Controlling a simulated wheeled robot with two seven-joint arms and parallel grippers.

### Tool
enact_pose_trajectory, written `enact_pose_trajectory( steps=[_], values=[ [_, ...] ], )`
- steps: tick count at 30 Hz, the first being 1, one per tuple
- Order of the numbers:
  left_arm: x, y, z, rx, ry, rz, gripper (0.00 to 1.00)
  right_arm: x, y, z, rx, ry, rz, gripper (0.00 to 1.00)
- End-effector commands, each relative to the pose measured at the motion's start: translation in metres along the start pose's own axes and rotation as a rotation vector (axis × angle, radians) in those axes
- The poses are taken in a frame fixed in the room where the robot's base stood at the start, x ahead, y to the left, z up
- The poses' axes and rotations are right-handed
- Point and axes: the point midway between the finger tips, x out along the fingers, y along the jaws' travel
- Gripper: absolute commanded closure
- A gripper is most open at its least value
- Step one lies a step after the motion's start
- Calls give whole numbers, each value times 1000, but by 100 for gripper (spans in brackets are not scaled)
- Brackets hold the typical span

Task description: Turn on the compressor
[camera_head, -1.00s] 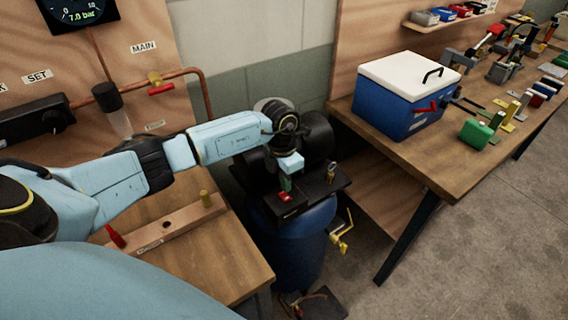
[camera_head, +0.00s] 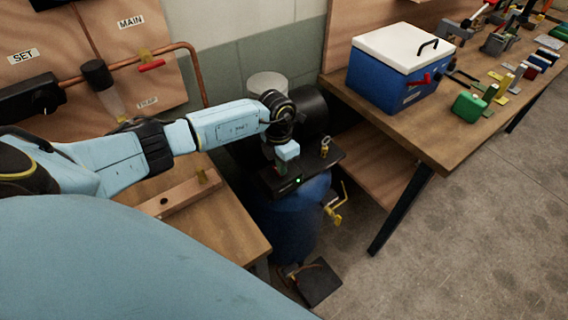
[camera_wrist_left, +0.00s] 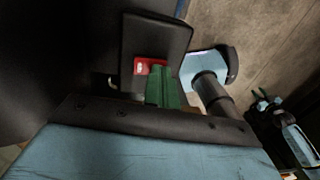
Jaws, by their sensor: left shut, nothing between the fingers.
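The compressor (camera_head: 296,222) has a blue tank and a black top plate, and stands on the floor between two benches. A small green light glows on the black box (camera_head: 286,187) at the front of its top. My left gripper (camera_head: 283,168) is over that box, with its green fingers shut and empty. In the left wrist view a red switch (camera_wrist_left: 150,64) sits on the black box, and the green fingers (camera_wrist_left: 163,90) are right beside it, partly overlapping it. I cannot tell whether they touch. My right gripper is not in view.
A brass fitting (camera_head: 325,148) stands on the compressor's top, and a yellow-handled valve (camera_head: 337,208) sticks out at its right. A black pedal-like plate (camera_head: 318,283) lies on the floor. A blue box with a white lid (camera_head: 405,75) stands on the right bench (camera_head: 430,135).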

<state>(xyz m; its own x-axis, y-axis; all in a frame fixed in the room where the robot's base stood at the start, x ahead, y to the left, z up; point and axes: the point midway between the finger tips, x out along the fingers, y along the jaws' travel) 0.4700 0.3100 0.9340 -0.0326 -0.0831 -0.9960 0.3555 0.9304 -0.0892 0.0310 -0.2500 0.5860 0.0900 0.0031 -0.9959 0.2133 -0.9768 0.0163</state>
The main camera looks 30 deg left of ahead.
Motion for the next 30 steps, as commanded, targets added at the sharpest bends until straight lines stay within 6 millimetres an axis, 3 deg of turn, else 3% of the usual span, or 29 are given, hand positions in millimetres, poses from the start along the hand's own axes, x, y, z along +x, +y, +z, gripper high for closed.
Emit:
enact_pose_trajectory(
  steps=[23, 30],
  values=[
    [-5, 15, 0, 0, 1, 0, 100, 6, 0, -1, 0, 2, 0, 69],
    [-22, 13, 0, 0, 0, 1, 100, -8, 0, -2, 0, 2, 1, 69]
  ],
)
